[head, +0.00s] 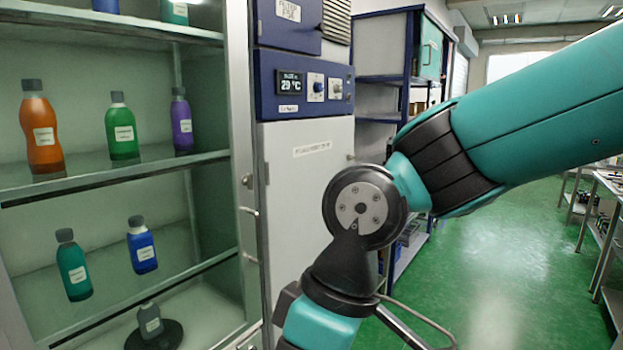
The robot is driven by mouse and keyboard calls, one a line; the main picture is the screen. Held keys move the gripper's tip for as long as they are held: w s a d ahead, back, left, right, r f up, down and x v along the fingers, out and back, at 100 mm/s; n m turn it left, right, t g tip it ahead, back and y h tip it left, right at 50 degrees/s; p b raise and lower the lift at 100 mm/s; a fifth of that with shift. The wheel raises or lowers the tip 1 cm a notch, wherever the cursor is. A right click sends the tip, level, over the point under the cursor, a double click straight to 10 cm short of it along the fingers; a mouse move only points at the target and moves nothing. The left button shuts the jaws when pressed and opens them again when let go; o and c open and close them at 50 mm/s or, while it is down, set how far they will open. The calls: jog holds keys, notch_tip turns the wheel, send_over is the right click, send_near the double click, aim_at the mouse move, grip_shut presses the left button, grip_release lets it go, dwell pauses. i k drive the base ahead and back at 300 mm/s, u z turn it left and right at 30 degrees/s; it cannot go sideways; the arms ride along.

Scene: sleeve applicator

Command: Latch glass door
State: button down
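A tall cabinet with a pale frame (238,90) fills the left of the head view, and its shelves show through the front. A small metal latch or handle piece (250,211) sits on its right upright, with another small fitting (247,181) just above. I cannot tell from this view whether the glass door is closed or ajar. My teal and black arm reaches in from the upper right and bends downward in front of the grey panel. My gripper is below the picture edge, so its state and its distance from the door are hidden.
Several bottles stand on the shelves, including an orange one (41,130) and a green one (122,130). A grey unit (305,190) with a blue control panel (305,88) adjoins the cabinet. Open green floor (500,250) lies right, with metal benches (612,186) at the far edge.

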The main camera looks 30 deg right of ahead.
aim_at(247, 180)
jog(key=z, duration=0.75)
jog(key=k, duration=1.1)
jog(key=u, duration=0.75)
jog(key=i, duration=1.2)
jog(key=z, duration=0.6)
jog(key=i, duration=0.5)
jog(key=z, duration=0.4)
